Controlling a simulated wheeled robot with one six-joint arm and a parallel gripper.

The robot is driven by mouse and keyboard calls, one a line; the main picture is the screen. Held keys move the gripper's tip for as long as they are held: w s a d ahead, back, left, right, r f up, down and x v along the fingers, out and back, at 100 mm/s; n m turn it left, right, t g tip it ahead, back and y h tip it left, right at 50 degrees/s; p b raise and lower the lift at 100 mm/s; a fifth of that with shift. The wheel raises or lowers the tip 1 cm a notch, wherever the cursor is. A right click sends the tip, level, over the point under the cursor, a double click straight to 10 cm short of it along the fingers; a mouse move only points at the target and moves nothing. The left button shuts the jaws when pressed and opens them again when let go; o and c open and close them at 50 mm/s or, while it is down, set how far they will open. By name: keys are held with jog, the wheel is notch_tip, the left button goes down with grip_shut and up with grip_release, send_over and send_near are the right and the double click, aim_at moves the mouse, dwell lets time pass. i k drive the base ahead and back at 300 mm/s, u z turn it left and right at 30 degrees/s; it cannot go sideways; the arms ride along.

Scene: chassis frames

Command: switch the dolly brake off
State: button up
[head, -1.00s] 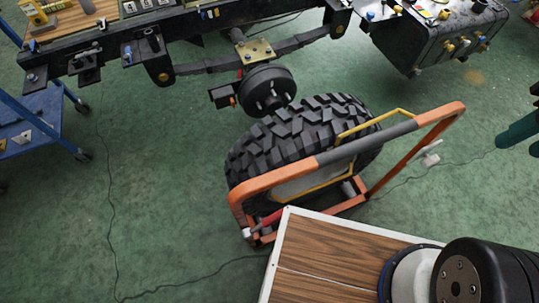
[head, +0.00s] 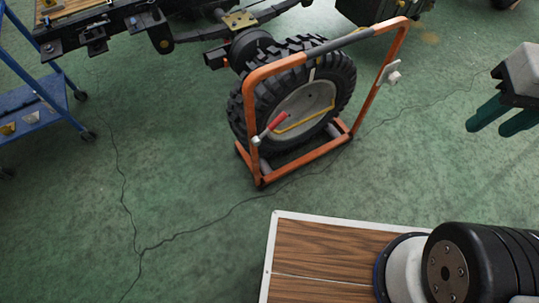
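The dolly (head: 261,78) is an orange tube frame with a grey-sleeved top bar, standing upright on the green floor. It holds a large black knobbly tire (head: 246,118) with a pale wheel disc and a yellow bar. A red-handled lever (head: 274,124) with a pale end sits on the dolly's left post, tilted up to the right. A small white box with a knob (head: 390,73) is on the right post. My gripper (head: 490,128), with two green fingers, is at the right edge, well apart from the dolly. Its fingers have a gap between them, with nothing seen held.
A truck chassis with a bare hub (head: 250,46) stands behind the tire. A blue cart (head: 52,98) is at the left. A dark cable or crack line (head: 190,232) runs across the floor. The floor left of the dolly is clear.

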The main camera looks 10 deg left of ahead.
aim_at(256, 140)
jog(key=u, duration=0.8)
jog(key=i, duration=0.9)
jog(key=z, duration=1.55)
jog(key=k, duration=1.1)
jog(key=u, duration=1.35)
